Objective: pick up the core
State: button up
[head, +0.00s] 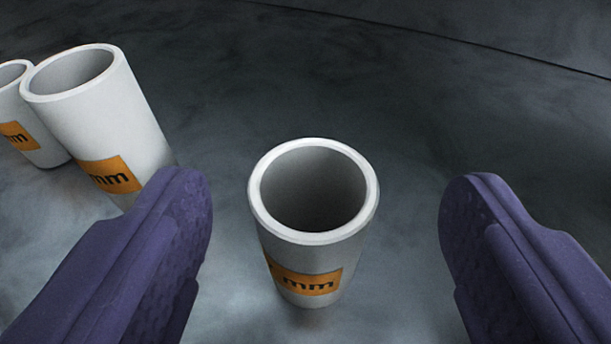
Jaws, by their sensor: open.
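A white hollow core (313,254) with an orange "mm" label stands upright on the dark floor, near the middle of the head view. Its open top faces my camera. My gripper (325,190) is open, with one purple finger to the left of this core and the other to the right. There is a gap on both sides, wider on the right. A second white core (95,110) with the same kind of label stands at the upper left, partly behind the left finger. A third core (38,140) shows at the left edge, partly cut off and partly hidden by the second.
The surface (400,90) is dark grey and mottled, with a thin dark line (450,40) curving across the back. The room behind and to the right of the middle core is clear. The second core stands close to the left finger.

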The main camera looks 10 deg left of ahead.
aim_at(314, 159)
jog(key=b+x, duration=0.1)
jog(key=x, duration=0.1)
jog(key=b+x, duration=0.1)
jog(key=x, duration=0.1)
jog(key=shift+w+a+f, duration=0.2)
jog(key=shift+a+f, duration=0.05)
jog(key=shift+f, duration=0.2)
jog(key=shift+w, duration=0.5)
jog(key=c, duration=1)
